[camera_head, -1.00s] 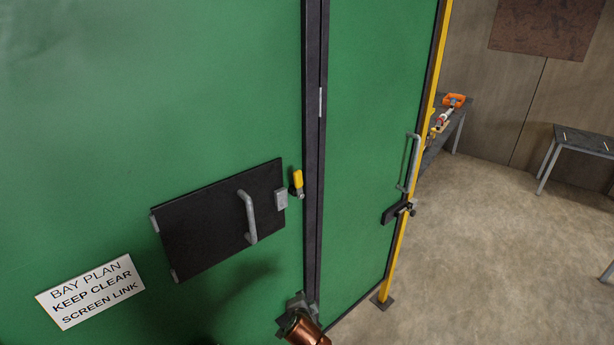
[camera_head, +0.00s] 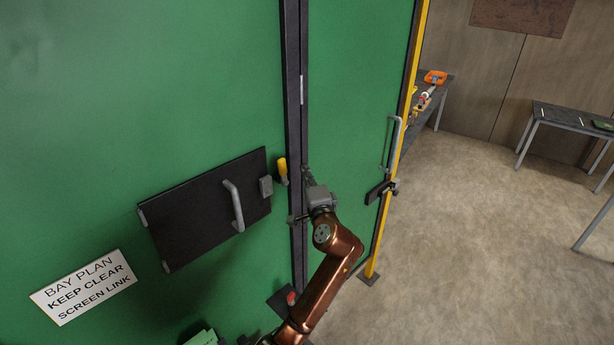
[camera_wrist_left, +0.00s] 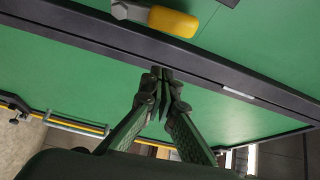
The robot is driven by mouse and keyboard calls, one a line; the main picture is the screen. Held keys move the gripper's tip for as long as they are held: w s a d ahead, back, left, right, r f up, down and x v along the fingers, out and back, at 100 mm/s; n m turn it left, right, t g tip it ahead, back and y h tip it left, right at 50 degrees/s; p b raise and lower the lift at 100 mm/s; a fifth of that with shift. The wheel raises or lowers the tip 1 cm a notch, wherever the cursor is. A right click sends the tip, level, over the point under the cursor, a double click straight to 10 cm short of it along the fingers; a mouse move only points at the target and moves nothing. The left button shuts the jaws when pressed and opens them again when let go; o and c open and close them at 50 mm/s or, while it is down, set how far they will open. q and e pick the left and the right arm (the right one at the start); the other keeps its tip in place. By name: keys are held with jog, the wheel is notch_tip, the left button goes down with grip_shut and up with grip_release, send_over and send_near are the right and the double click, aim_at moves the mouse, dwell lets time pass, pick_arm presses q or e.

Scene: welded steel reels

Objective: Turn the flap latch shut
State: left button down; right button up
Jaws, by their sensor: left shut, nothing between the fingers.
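The flap latch has a yellow handle (camera_head: 282,167) on a dark mount, standing about upright beside the right edge of the black flap (camera_head: 190,222). The flap lies against the green panel, with a small grey plate (camera_head: 265,187) at its right edge. In the left wrist view the yellow handle (camera_wrist_left: 172,22) and its metal mount (camera_wrist_left: 127,9) show at the top. My left gripper (camera_head: 306,174) is in front of the dark post, just right of the latch and apart from it. In the wrist view its fingertips (camera_wrist_left: 161,73) are together and empty, below the handle. My right gripper is not seen.
A grey pull handle (camera_head: 234,205) sticks out from the flap. Dark posts (camera_head: 295,110) run up between the green panels. A tall handle (camera_head: 392,145) and dark latch (camera_head: 380,192) sit by the yellow post (camera_head: 407,125). Open floor and tables lie at right.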

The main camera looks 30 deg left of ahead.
aim_at(283, 172)
pick_arm(q)
jog(key=a+p, duration=0.3)
jog(key=a, duration=0.2)
jog(key=shift+w+f+p, duration=0.1)
jog(key=shift+p, duration=0.2)
